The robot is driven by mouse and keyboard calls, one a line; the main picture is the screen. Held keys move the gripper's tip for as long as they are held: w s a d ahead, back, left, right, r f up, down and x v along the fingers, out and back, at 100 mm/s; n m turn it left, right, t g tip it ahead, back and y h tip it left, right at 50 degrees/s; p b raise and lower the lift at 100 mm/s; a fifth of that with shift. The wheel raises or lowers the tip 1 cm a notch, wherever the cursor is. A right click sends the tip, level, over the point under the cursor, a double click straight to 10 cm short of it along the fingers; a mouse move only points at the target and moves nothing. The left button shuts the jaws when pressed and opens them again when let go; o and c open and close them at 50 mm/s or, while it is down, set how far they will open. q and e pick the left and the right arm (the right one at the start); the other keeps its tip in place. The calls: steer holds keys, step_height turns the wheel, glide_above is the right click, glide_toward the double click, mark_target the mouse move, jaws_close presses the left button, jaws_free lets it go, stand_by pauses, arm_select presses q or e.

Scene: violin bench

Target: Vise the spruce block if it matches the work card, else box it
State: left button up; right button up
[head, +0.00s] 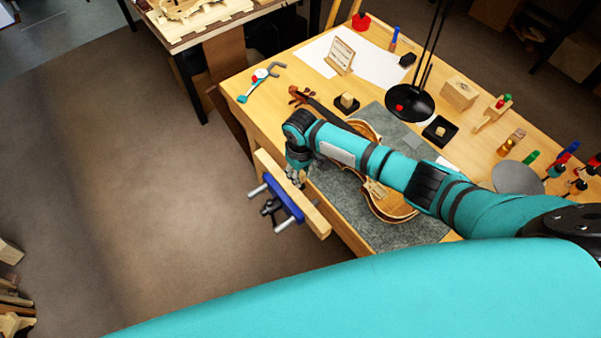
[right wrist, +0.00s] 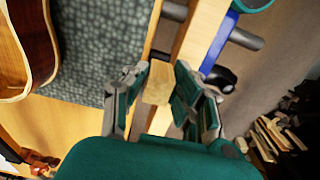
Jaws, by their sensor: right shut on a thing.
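My right gripper (head: 296,172) is over the vise (head: 290,208) at the bench's front edge. In the right wrist view the gripper (right wrist: 158,88) is shut on a small pale wood block, the spruce block (right wrist: 158,80). The block is above the gap beside the vise's wooden jaw (right wrist: 202,35); I cannot tell whether it touches the jaws. My gripper hides the block in the head view. The work card (head: 340,56) stands tilted at the back of the bench; its writing is too small to read. My left gripper is not in view.
A violin (head: 388,206) lies on a grey mat (head: 415,232) under my right arm. Small dark holders with pale blocks (head: 347,100) (head: 440,131), a wooden box (head: 459,91) and a black lamp (head: 410,103) stand farther back. Clamps and bottles crowd the right side.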

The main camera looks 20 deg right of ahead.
mark_target(301, 173)
steer(key=shift+f+b, duration=0.3)
steer(key=shift+f, duration=0.6)
stand_by(0.7)
steer(key=o, duration=1)
step_height(301, 173, up, 12)
steer(key=shift+r, duration=0.1)
stand_by(0.4)
